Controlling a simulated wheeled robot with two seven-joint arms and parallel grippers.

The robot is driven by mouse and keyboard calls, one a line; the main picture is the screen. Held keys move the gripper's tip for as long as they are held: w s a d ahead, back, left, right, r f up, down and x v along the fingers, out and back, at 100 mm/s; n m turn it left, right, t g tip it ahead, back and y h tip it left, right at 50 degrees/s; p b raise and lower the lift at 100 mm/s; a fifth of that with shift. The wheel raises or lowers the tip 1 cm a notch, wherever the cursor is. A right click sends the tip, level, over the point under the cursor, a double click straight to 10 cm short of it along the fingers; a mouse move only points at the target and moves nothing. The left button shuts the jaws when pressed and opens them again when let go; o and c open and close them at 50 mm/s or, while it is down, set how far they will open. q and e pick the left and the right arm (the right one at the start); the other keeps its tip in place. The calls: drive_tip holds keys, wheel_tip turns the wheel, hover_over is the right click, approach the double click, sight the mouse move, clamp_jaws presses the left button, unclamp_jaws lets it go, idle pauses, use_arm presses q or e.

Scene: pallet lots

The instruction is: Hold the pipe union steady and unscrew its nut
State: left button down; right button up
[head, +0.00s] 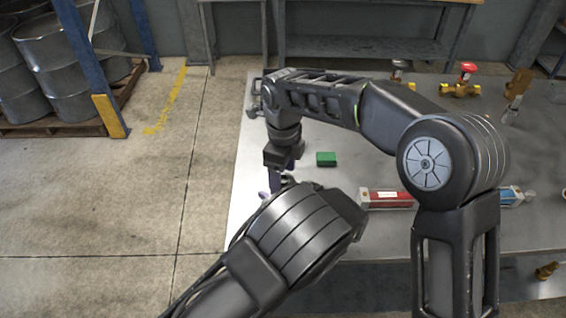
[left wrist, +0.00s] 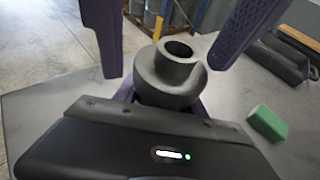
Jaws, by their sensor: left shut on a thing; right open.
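The pipe union (left wrist: 167,85) is dark grey and stands upright in the left wrist view, with an open round bore at its top and a wider collar below, which looks like the nut. My left gripper (left wrist: 165,98) is shut on the union; its purple fingers show partly beside and behind it. My right gripper (left wrist: 168,58) is open, its purple fingers spread wide to either side above the union, apart from it. In the head view my right gripper (head: 283,172) points down over the table's left part. There the union and most of my left gripper are hidden by my arm.
On the grey table (head: 300,105) a green block (head: 326,158) lies close to the right of my grippers. A red-labelled cylinder (head: 388,199) and a blue one (head: 512,196) lie farther right. A red-handled brass valve (head: 461,82) stands at the back. Drums (head: 70,65) stand beyond the clear floor.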

drive_tip(key=shift+f, duration=0.8)
drive_tip(key=shift+c, duration=0.4)
drive_tip(key=c, duration=1.4)
drive_tip(key=o, duration=1.6)
drive_tip(key=shift+r, duration=2.3)
use_arm(q)
drive_tip(key=c, duration=0.6)
unclamp_jaws()
use_arm(e)
drive_tip(key=shift+f, duration=0.1)
